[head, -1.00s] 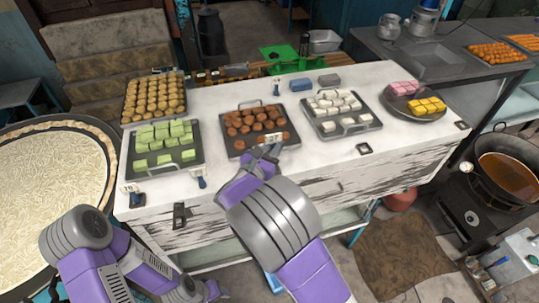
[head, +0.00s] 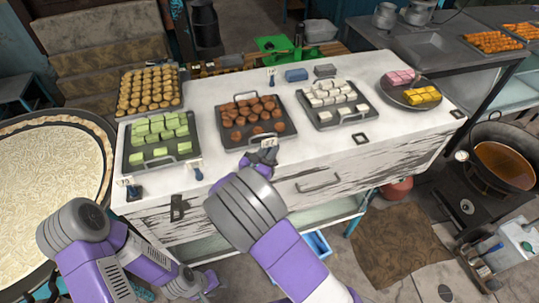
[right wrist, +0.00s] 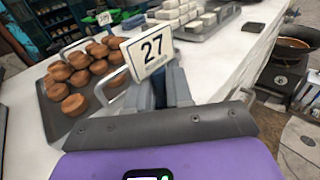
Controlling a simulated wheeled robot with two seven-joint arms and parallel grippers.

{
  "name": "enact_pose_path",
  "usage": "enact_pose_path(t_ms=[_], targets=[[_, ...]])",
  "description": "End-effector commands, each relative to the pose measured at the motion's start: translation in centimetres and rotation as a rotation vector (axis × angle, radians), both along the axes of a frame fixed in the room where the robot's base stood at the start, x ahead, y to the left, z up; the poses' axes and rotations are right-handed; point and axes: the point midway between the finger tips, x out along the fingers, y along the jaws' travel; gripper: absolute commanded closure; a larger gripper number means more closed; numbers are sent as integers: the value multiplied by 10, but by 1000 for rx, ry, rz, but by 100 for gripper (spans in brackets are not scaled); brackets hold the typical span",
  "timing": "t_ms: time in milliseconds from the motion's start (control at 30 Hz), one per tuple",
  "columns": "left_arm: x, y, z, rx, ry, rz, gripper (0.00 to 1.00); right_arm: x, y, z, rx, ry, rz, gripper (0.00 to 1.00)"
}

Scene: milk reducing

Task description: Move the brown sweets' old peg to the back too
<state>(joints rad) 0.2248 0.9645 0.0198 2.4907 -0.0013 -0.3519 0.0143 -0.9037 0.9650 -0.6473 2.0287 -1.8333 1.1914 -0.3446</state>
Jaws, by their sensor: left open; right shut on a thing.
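The brown sweets (head: 253,110) lie on a dark tray (head: 283,133) in the middle of the white counter. My right gripper (head: 264,156) is shut on a peg with a white price card (head: 268,143), just off the tray's front edge. In the right wrist view the card (right wrist: 151,50) reads 27 and stands upright and slightly tilted; the fingers hide most of the peg below it. Another small card (head: 271,76) stands behind the brown tray; it also shows in the right wrist view (right wrist: 104,19). My left gripper (head: 207,283) is open and empty, low in front of the counter.
Green sweets (head: 160,131) stand left, with pegs (head: 198,174) and (head: 132,191) at their tray's front. White sweets (head: 331,93) stand right, with a dark square holder (head: 361,139) in front. Blue (head: 296,75) and grey blocks (head: 325,70) sit at the back edge.

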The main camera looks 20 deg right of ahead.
Motion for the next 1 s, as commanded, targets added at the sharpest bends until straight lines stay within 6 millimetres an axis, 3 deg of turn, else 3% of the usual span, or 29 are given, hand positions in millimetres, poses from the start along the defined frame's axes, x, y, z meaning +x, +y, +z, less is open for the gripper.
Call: enact_pose_path(t_ms=[167, 600, 633, 767, 1000], targets=[[0, 0, 3, 0, 0, 0, 57, 0, 0, -20, -1, 0, 0, 100], [0, 0, -1, 0, 0, 0, 57, 0, 0, -28, 0, -1, 1, 100], [0, 0, -1, 0, 0, 0, 57, 0, 0, -27, 1, -1, 1, 77], [0, 0, 0, 0, 0, 0, 57, 0, 0, -26, 1, -1, 1, 57], [0, 0, 0, 0, 0, 0, 57, 0, 0, -26, 1, -1, 1, 54]])
